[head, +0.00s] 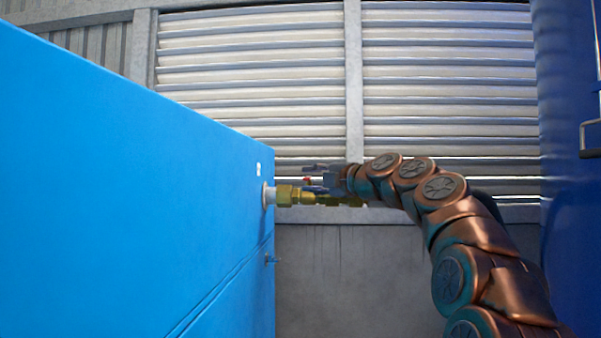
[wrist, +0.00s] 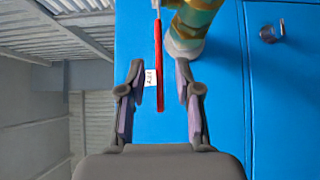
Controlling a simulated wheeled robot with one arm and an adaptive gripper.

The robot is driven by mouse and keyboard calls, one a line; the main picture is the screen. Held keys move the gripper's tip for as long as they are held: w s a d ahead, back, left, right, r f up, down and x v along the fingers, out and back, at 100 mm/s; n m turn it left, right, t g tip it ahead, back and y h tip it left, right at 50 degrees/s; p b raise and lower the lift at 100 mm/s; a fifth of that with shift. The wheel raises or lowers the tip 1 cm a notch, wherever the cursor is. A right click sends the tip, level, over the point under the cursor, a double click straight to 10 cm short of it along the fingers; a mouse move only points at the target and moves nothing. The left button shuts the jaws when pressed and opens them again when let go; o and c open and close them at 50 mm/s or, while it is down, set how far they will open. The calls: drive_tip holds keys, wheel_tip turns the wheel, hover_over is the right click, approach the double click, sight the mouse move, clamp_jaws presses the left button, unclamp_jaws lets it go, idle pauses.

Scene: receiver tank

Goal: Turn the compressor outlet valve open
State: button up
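The compressor outlet valve is a brass fitting (head: 300,195) on a pale pipe stub coming out of the blue compressor cabinet (head: 120,170). Its brass body (wrist: 194,22) shows at the top of the wrist view. The red valve handle (wrist: 158,65) hangs between the two fingers of my gripper (wrist: 160,80), with a gap on both sides. In the head view a small red spot of the handle (head: 308,181) shows above the brass, beside my gripper (head: 318,178). My gripper is open, and its fingers do not touch the handle.
A white label (wrist: 151,79) is on the cabinet behind the handle. A small knob or latch (wrist: 272,32) sits on the cabinet face. A dark blue tank or cabinet (head: 568,200) stands at the right. A louvred wall (head: 450,70) is behind.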

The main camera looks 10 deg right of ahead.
drive_tip(key=shift+p+x, duration=0.4)
drive_tip(key=shift+x, duration=0.65)
drive_tip(key=shift+c, duration=0.4)
clamp_jaws()
